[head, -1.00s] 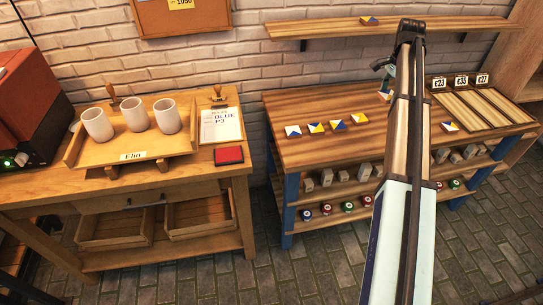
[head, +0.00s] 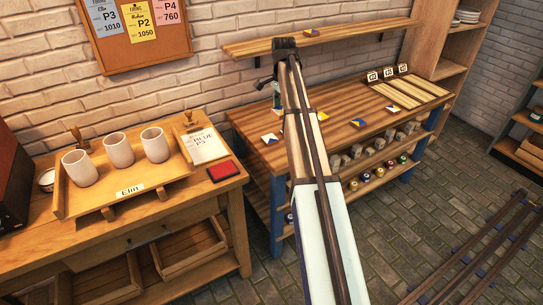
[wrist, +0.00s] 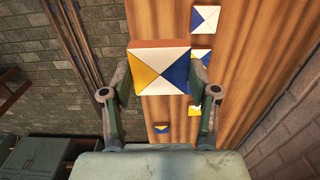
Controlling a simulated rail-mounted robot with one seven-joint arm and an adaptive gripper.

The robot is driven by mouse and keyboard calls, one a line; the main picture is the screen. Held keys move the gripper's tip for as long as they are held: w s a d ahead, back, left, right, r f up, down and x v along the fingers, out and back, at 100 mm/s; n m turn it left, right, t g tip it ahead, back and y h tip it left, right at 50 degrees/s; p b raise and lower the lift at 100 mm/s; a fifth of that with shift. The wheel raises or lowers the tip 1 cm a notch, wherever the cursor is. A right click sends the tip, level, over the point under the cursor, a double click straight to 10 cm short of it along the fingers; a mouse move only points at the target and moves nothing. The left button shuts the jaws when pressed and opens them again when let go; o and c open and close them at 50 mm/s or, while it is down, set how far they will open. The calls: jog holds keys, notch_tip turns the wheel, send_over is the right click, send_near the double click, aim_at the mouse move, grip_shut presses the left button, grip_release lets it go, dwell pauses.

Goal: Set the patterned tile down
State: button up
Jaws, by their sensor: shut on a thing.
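My gripper (wrist: 160,73) is shut on a patterned tile (wrist: 157,73) with yellow, blue and white triangles, one finger at each side. The tile is held over the wooden worktable (wrist: 175,120), near its edge in the wrist view. In the head view my gripper (head: 268,84) is above the back left part of the worktable (head: 345,95), and the held tile is hard to make out. Other tiles lie on the top: a blue and white one (wrist: 205,18), one partly hidden behind the held tile (wrist: 201,55), and a yellow and blue one (wrist: 162,127).
Another tile (head: 271,138) lies at the table's left front, and one (head: 393,109) near the slatted board (head: 410,92). A wall shelf (head: 350,30) runs above. A second table with a tray (head: 125,190) of white cups stands left. Floor rails (head: 470,250) lie right.

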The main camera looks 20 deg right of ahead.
aim_at(281, 155)
jog(key=f+p, duration=0.1)
jog(key=f, duration=0.8)
jog(key=f+p, duration=0.2)
jog(key=f, duration=0.8)
jog(key=shift+d+f+p, duration=0.2)
jog(key=shift+f+p, duration=0.05)
jog(key=shift+p, duration=0.05)
jog(key=shift+f, duration=0.1)
jog(key=o, duration=1.2)
jog(key=shift+o, duration=0.2)
notch_tip(281, 155, up, 12)
jog(key=b, duration=0.3)
